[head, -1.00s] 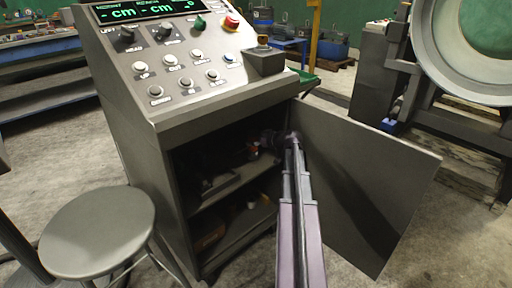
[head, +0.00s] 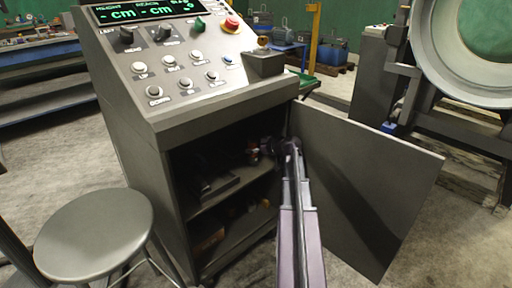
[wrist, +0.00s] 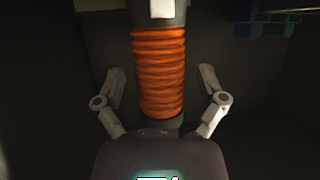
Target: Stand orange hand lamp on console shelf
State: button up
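The hand lamp's orange ribbed grip (wrist: 159,72) stands out in the middle of the wrist view, with dark and pale parts of the lamp above it. My gripper (wrist: 160,84) has one finger on each side of the grip, with a gap on both sides. It looks open around the lamp, not clamped on it. In the head view my gripper (head: 266,148) reaches into the upper part of the open console cabinet, above the shelf (head: 232,188). A small orange-red patch (head: 252,153) shows at its tip; the rest of the lamp is hidden in shadow.
The cabinet door (head: 365,185) stands open to the right of my arm. A round stool (head: 95,232) stands at the front left. Dark items (head: 215,185) lie on the shelf left of my gripper. Blue and green blocks (wrist: 268,22) show at the wrist view's upper right.

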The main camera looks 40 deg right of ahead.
jog(key=shift+r, duration=0.15)
jog(key=shift+s+d+r+p, duration=0.1)
jog(key=shift+s+r+p, duration=0.2)
jog(key=shift+s+p, duration=0.15)
jog(key=p+v, duration=0.4)
jog(key=v, duration=0.7)
jog(key=shift+f, duration=0.1)
dwell(0.4)
